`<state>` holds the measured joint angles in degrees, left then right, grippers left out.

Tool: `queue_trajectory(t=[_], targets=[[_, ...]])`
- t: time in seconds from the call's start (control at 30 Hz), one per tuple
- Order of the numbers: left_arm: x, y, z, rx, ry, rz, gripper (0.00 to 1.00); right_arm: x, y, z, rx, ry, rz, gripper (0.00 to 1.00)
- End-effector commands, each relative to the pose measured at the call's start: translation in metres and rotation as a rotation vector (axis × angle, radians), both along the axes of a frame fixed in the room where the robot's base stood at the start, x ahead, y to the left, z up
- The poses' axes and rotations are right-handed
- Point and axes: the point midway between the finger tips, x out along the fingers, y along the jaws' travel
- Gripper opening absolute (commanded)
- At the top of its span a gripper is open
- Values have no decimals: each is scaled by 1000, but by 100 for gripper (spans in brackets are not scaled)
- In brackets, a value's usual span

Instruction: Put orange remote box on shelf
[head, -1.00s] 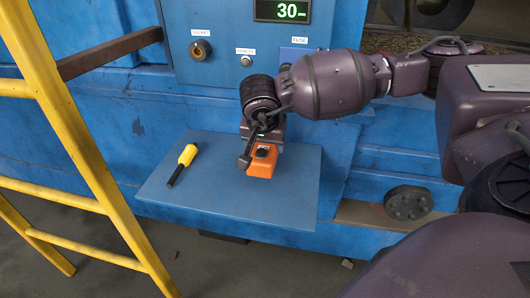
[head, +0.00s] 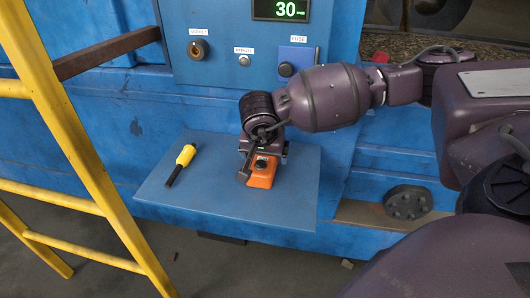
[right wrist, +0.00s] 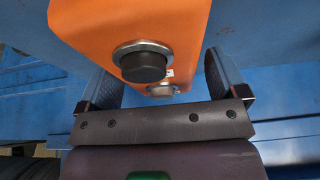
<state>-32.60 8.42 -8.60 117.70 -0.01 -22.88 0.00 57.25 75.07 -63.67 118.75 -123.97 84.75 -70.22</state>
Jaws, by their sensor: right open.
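The orange remote box (head: 262,174) sits on the blue shelf (head: 215,205), right of the shelf's middle. It has a dark round knob on top. In the right wrist view the orange box (right wrist: 185,30) fills the upper middle, with a black knob in a metal ring. My right gripper (head: 262,160) is at the box from behind and above. In the right wrist view its two fingers (right wrist: 160,85) are apart, one on each side of the box's near end. I cannot tell whether they touch it. My left gripper is not in view.
A yellow and black screwdriver-like tool (head: 180,164) lies on the shelf left of the box. A yellow ladder (head: 75,140) stands at the left. The shelf's front left is clear.

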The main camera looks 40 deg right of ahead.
Motion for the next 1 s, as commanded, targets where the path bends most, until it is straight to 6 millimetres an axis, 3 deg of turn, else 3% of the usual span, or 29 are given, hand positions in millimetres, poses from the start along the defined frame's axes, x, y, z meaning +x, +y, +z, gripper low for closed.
queue_trajectory(t=[0.23, 0.7, 1.0], targets=[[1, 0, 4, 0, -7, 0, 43, -2, 3, 13, 1, -3, 1, 91], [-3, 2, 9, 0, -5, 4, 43, -23, 28, 91, 1, -4, 2, 91], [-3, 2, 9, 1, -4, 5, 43, -29, 35, 113, 0, -1, 1, 91]])
